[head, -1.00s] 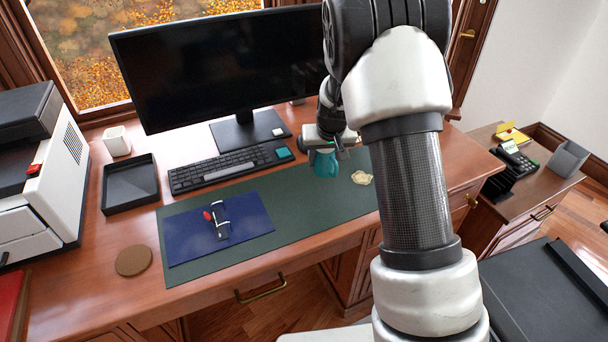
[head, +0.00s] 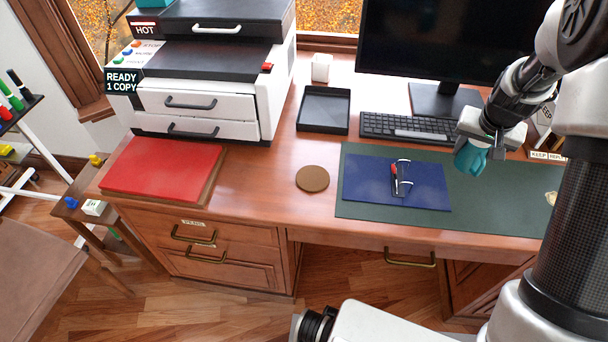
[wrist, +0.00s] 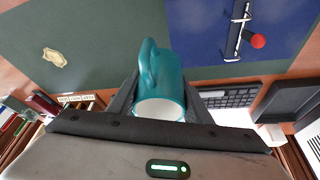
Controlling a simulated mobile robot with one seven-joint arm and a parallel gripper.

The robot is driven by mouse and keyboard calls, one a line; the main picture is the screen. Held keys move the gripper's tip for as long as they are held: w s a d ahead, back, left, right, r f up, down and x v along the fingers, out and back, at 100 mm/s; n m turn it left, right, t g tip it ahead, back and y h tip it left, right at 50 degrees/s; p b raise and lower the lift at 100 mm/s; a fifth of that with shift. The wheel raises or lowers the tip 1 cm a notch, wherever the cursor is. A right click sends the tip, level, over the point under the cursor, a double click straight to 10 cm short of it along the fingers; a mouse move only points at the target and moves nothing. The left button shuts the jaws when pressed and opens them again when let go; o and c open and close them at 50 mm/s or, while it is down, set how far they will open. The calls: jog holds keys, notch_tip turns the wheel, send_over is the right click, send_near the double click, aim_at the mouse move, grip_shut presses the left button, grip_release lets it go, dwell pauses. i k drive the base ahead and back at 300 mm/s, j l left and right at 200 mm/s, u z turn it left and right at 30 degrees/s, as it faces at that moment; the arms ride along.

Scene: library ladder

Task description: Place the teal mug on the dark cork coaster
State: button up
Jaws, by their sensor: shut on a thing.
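The teal mug (head: 471,156) is held in my gripper (head: 486,141), above the right part of the green desk mat (head: 475,199). In the wrist view the mug (wrist: 160,82) sits between the two dark fingers of my gripper (wrist: 160,95), its handle pointing away from the palm and its pale inside partly visible. My gripper is shut on it. The dark cork coaster (head: 312,179) is a round brown disc lying bare on the wooden desk, left of the mat and well to the left of the mug. The coaster does not show in the wrist view.
A black tray (head: 324,110), keyboard (head: 407,128) and monitor (head: 420,40) stand behind. A red folder (head: 163,167) and printer (head: 205,85) are at left. Bare desk surrounds the coaster.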

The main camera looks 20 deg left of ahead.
aim_at(313, 181)
jog(key=j+u, duration=0.1)
jog(key=j, duration=0.7)
jog(key=k+j, duration=0.1)
jog(key=j, duration=0.75)
jog(key=u, duration=0.05)
